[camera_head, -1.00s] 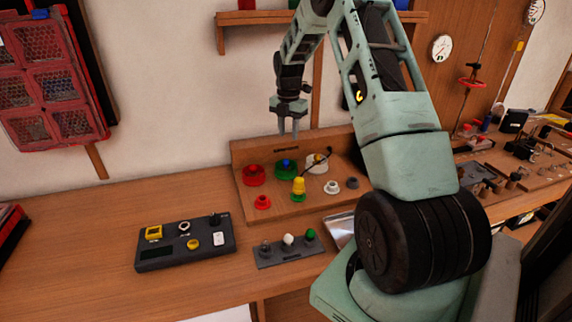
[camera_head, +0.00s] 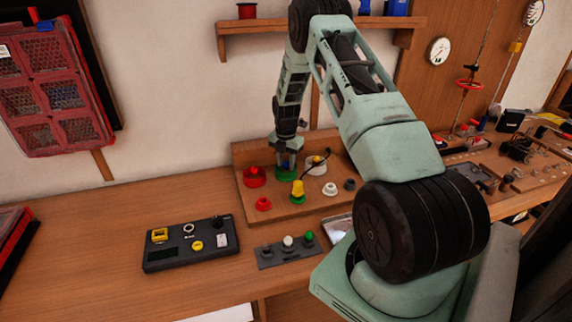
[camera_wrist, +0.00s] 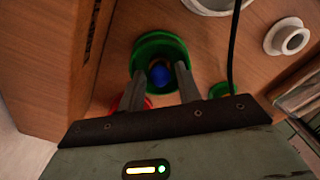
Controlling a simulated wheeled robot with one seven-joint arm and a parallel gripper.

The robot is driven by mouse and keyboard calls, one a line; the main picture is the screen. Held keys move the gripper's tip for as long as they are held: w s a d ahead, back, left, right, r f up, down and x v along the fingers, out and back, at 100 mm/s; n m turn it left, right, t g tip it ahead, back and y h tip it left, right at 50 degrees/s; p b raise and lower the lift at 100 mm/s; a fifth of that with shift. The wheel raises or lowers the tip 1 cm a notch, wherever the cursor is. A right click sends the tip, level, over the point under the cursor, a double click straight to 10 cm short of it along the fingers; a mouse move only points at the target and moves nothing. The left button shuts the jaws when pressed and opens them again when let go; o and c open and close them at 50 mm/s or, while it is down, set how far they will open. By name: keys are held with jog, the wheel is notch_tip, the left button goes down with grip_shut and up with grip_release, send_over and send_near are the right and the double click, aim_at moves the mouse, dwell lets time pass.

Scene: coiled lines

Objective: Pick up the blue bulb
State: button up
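The blue bulb (camera_wrist: 160,75) sits in the green round holder (camera_wrist: 150,43) on the wooden stand, seen in the wrist view. My gripper (camera_wrist: 161,80) is over the holder, with one finger on each side of the bulb. The fingers look apart, and I cannot tell whether they touch the bulb. In the head view my gripper (camera_head: 286,163) points down at the green holder (camera_head: 287,174) and hides most of the bulb.
A red holder (camera_head: 254,177) is left of the green one and a white holder (camera_head: 316,165) with a dark cable is to the right. A yellow bulb (camera_head: 298,188) stands just in front.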

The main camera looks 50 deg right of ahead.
jog(key=c, duration=0.7)
jog(key=shift+r, duration=0.1)
notch_tip(320, 180, up, 10)
jog(key=b, duration=0.3)
jog(key=shift+b, duration=0.3)
jog(key=shift+n+p, duration=0.85)
jog(key=shift+n, duration=0.75)
jog(key=shift+n+p, duration=1.35)
jog(key=shift+n, duration=0.25)
